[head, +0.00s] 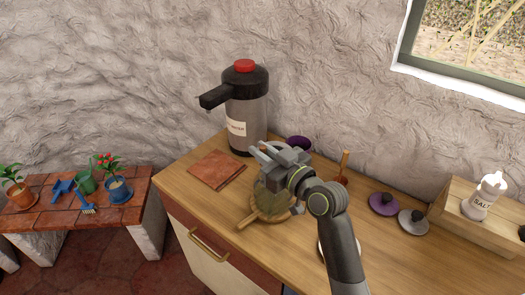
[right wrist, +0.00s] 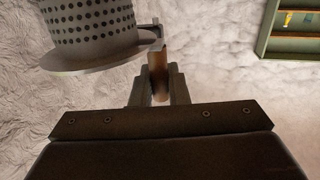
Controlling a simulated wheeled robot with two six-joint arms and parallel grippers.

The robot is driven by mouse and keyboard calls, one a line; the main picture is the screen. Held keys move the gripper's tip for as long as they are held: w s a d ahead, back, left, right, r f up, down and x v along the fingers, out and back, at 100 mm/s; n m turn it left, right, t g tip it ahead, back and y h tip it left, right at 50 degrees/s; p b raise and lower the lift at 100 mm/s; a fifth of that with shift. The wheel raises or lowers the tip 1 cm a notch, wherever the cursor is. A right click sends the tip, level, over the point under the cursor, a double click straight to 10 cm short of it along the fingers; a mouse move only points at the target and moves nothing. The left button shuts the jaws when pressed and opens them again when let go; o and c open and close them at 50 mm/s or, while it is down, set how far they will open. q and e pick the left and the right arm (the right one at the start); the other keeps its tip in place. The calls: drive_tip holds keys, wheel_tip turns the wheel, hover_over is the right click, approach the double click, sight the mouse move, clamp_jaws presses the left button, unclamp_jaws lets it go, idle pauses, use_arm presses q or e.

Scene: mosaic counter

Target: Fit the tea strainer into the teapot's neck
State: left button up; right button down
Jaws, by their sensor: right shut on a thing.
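The tea strainer (right wrist: 92,22) is a grey perforated basket with a wide flat rim, at the upper left of the right wrist view. Its brown handle (right wrist: 158,70) is between the fingers of my right gripper (right wrist: 159,88), which is shut on it. In the head view my right gripper (head: 262,152) is over the counter, and I cannot make out the strainer there. A dull green rounded vessel (head: 271,203), perhaps the teapot, stands below the gripper on a round wooden board (head: 246,221). My arm hides much of it, including its neck. My left gripper is not in view.
A water dispenser (head: 246,108) stands behind, beside a reddish-brown tile mat (head: 217,168). A purple bowl (head: 299,142) is behind my gripper. A purple lid (head: 383,203), grey lid (head: 413,221) and salt bottle (head: 484,197) on a wooden box are to the right.

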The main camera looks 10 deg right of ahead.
sight(262, 192)
drive_tip(key=shift+f+b, duration=0.85)
drive_tip(key=shift+f, duration=0.35)
drive_tip(key=shift+f+b, duration=1.3)
drive_tip(key=shift+b, duration=0.05)
drive_tip(key=shift+f, duration=0.2)
drive_tip(key=shift+f+b, duration=0.5)
drive_tip(key=shift+b, duration=0.15)
drive_tip(key=shift+f+b, duration=0.2)
drive_tip(key=shift+b, duration=0.1)
idle(0.4)
